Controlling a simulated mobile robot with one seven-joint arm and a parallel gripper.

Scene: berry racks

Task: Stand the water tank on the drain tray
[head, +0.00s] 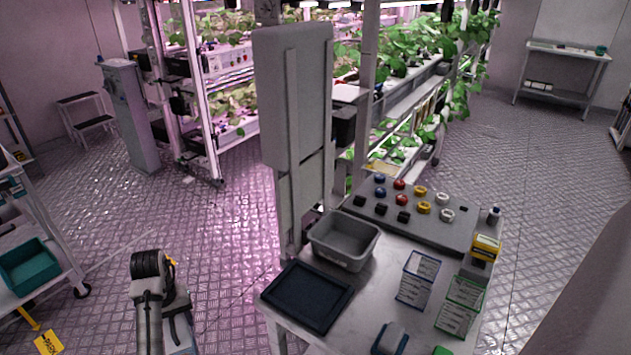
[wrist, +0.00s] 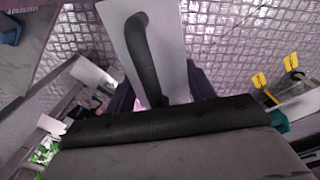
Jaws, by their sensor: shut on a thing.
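The water tank (wrist: 178,50) shows in the wrist view as a pale flat-faced body with a dark curved handle. My gripper (wrist: 160,92) is shut on this handle, with a dark finger on either side; the exact contact is partly hidden by the gripper body. In the head view my arm is at the lower left, left of the table and apart from it. A pale part of what seems to be the tank (head: 182,343) shows there at the bottom edge, mostly cut off. The drain tray (head: 307,296), dark and shallow, lies empty at the table's front left corner.
A grey bin (head: 343,240) stands just behind the tray, and an upright panel (head: 295,110) rises behind the table's left side. A cart with a teal bin (head: 28,265) stands far left.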

